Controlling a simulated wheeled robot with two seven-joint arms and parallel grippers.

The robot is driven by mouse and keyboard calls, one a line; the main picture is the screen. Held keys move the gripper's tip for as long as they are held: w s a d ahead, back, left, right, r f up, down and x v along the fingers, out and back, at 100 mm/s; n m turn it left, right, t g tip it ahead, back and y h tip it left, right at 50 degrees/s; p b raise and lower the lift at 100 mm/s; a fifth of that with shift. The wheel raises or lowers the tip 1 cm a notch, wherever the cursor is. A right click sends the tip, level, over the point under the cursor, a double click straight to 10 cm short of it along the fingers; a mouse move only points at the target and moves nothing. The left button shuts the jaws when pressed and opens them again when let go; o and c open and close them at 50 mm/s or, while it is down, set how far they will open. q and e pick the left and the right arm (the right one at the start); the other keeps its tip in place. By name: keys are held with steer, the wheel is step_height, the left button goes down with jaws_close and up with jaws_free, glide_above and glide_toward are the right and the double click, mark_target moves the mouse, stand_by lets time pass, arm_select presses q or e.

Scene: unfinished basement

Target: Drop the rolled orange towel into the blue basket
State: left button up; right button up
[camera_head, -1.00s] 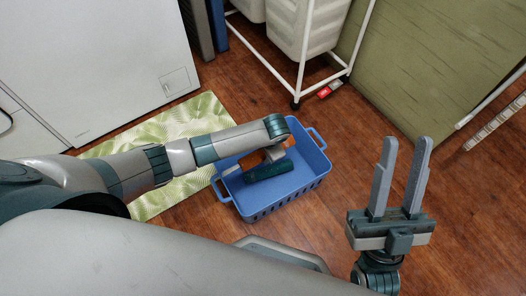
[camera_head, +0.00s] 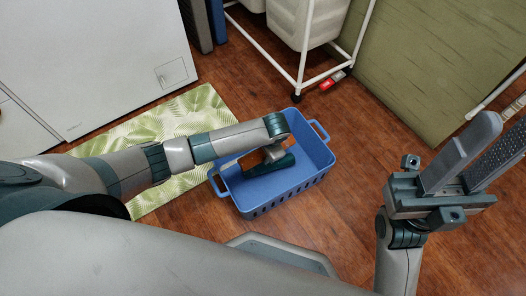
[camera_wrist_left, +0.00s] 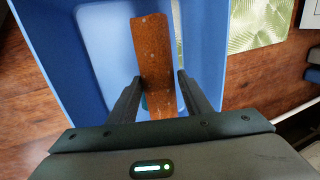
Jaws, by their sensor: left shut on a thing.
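The blue basket (camera_head: 285,198) stands on the wood floor in the middle of the head view; its wall (camera_wrist_left: 48,45) also shows in the left wrist view. My left gripper (camera_wrist_left: 159,78) is shut on the rolled orange towel (camera_wrist_left: 154,45), which stands out lengthwise between the two dark fingers, over the basket. In the head view my left gripper (camera_head: 268,164) is over the basket's inside, and its wrist hides most of the towel. Whether the towel touches the basket floor I cannot tell. My right gripper (camera_head: 504,128) is open and empty at the right.
A green leaf-patterned mat (camera_head: 190,110) lies left of the basket, partly under my left arm. A white appliance (camera_head: 90,60) stands at upper left. A white-framed hamper cart (camera_head: 300,25) and a green panel (camera_head: 440,60) are behind. Floor right of the basket is clear.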

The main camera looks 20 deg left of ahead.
arm_select(q)
steer(key=shift+f, duration=0.15)
steer(key=o, duration=1.2)
